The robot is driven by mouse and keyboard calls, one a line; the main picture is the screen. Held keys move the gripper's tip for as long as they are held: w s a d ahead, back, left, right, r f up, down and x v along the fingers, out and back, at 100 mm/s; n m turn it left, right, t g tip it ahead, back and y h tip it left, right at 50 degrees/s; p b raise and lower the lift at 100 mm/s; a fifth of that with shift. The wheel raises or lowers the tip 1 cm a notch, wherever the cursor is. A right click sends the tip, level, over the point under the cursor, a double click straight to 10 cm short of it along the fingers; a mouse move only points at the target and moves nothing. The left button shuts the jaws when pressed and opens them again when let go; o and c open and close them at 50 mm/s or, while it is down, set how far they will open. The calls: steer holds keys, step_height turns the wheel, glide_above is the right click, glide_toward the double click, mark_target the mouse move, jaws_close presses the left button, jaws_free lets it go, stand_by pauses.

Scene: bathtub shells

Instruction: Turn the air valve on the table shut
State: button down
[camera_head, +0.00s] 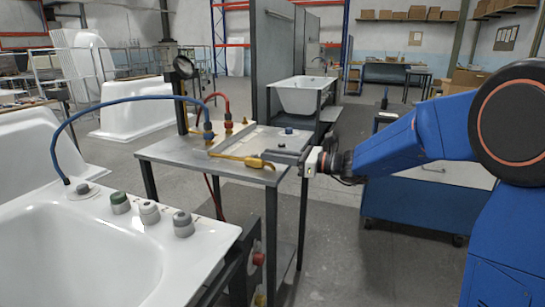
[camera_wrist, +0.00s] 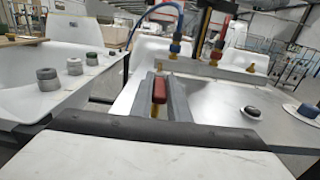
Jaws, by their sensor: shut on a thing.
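The air valve is a brass-yellow fitting (camera_head: 240,158) on the grey metal table, near its front edge. Its yellow lever reaches right to my gripper (camera_head: 275,157). In the wrist view the lever's end is a red grip (camera_wrist: 159,90) between my two grey fingers (camera_wrist: 162,93). My gripper is shut on this lever, just above the table top. Most of the valve body is hidden behind the grip in the wrist view.
A gauge (camera_head: 183,67) stands on a post behind. A white tub shell (camera_head: 110,255) with several knobs is at front left.

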steer(key=n+g, duration=0.1)
steer(key=w+n+g, duration=0.1)
steer(key=g, duration=0.1)
steer(key=w+n+g, duration=0.1)
steer(key=g, duration=0.1)
steer(key=shift+d+y, duration=0.2)
steer(key=shift+y, duration=0.2)
steer(key=shift+w+a+n+g+h, duration=0.15)
steer(key=shift+w+n+g, duration=0.3)
steer(key=shift+n+g, duration=0.8)
steer(key=shift+w+n+g+h, duration=0.25)
steer(key=shift+w+n+g, duration=0.35)
steer(key=shift+g, duration=1.05)
steer(key=shift+s+n, duration=0.15)
steer(key=shift+n, duration=0.1)
steer(key=c, duration=1.7)
jaws_free()
steer(key=v, duration=1.7)
steer(key=shift+w, duration=0.25)
